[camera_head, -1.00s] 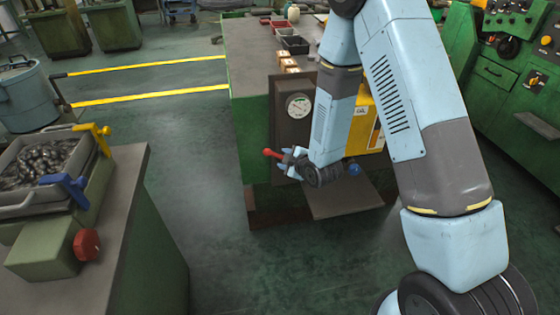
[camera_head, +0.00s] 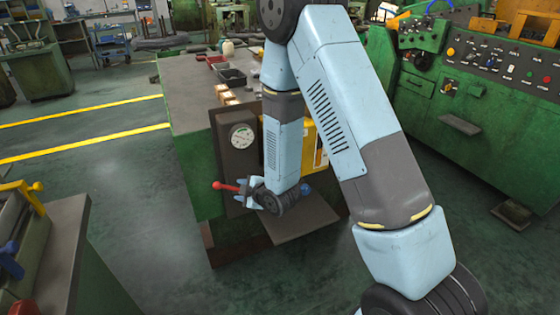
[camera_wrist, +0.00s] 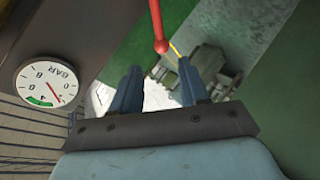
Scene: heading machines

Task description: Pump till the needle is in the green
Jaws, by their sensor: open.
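The pressure gauge (camera_head: 242,136) sits on a dark panel at the end of the green bench. It shows larger and turned over in the wrist view (camera_wrist: 48,83), with a green arc at its lower edge. Its red needle appears to point just beside the green arc, not on it. The red pump lever (camera_head: 228,187) sticks out left below the gauge; its ball end (camera_wrist: 162,46) shows in the wrist view. My gripper (camera_head: 250,196) is beside the lever. In the wrist view my gripper (camera_wrist: 159,70) has its blue fingers apart, with the ball beyond the tips and nothing between them.
A yellow box (camera_head: 315,150) stands behind my forearm. Small trays (camera_head: 231,76) lie on the bench top. A green control console (camera_head: 485,90) stands at right and another bench (camera_head: 65,255) at lower left. The floor between the benches is clear.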

